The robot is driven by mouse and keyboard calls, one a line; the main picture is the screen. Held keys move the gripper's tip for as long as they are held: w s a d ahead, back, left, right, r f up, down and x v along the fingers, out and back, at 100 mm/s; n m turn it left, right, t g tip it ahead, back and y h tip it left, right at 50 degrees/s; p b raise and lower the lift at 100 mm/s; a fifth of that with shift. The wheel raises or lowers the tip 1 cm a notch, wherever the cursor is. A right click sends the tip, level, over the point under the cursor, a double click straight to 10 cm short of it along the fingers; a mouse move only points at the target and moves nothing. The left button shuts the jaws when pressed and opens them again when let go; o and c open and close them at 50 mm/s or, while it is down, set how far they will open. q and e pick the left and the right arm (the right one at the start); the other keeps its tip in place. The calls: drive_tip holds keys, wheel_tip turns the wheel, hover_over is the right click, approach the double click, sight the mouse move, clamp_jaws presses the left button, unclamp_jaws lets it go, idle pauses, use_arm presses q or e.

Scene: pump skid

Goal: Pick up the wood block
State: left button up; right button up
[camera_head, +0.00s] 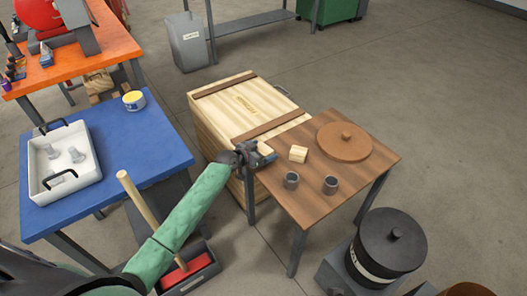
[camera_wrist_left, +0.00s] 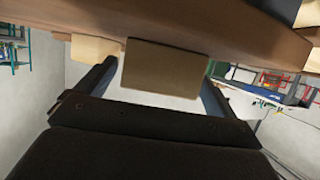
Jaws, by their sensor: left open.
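A pale wood block (camera_head: 298,153) sits on the brown table, left of a round wooden lid. A second pale wooden piece (camera_head: 265,147) shows at my left gripper (camera_head: 262,154), by the table's left corner. In the left wrist view a block (camera_wrist_left: 160,67) lies between the spread fingers of my left gripper (camera_wrist_left: 158,75), with gaps at its sides. Another pale block (camera_wrist_left: 94,48) shows beyond, to the left. The left gripper is open and not closed on anything. My right gripper is not in view.
The brown table (camera_head: 318,205) also bears the round lid (camera_head: 344,142) and two grey cups (camera_head: 291,180). A large wooden crate (camera_head: 225,115) stands behind it. A blue table (camera_head: 150,155) with a white tray (camera_head: 90,150) stands left. A black canister (camera_head: 388,245) is at front right.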

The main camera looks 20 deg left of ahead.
use_arm(q)
drive_tip(key=shift+x, duration=1.25)
drive_tip(key=shift+c, duration=0.4)
drive_tip(key=c, duration=1)
